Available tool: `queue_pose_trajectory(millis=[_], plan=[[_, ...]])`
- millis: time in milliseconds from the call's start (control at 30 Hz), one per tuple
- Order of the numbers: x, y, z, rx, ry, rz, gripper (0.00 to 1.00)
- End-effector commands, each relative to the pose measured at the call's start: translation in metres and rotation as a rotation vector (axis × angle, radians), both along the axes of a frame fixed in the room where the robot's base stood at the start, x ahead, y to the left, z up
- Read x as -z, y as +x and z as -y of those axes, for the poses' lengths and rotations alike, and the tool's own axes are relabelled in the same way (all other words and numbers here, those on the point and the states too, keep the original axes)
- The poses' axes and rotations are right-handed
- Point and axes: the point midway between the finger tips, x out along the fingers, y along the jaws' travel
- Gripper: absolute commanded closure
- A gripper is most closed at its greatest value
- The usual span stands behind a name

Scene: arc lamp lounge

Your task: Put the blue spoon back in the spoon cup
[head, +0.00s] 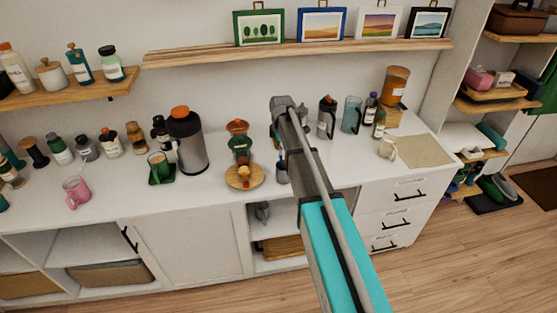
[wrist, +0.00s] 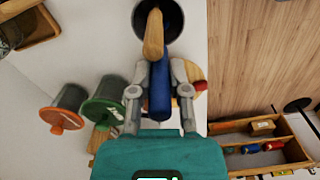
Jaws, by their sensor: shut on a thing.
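My gripper (wrist: 159,76) is shut on the blue spoon (wrist: 160,98) in the wrist view, with one finger on each side of its blue shaft. A wood-coloured piece (wrist: 153,36) lies in line with the shaft; I cannot tell whether it belongs to the same spoon. A dark round cup opening (wrist: 139,22) shows beyond the fingers, with the blue and wooden parts overlapping it. I cannot tell whether the spoon's end is inside or above it. In the head view a small grey-purple cup (head: 282,174) stands on the counter beside my arm, which mostly hides the gripper.
A dark jug (head: 326,118), a teal pitcher (head: 351,115) and bottles stand to the right. The counter front (head: 215,203) is clear.

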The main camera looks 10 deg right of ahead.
Motion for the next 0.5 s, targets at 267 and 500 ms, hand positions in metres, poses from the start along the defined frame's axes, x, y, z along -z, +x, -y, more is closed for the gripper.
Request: queue_pose_trajectory(millis=[267,500], plan=[[-0.0002,0.0,0.0005,0.001,0.0,0.0,1.0],[0.0083,-0.0001,0.0008,0.001,0.0,0.0,1.0]])
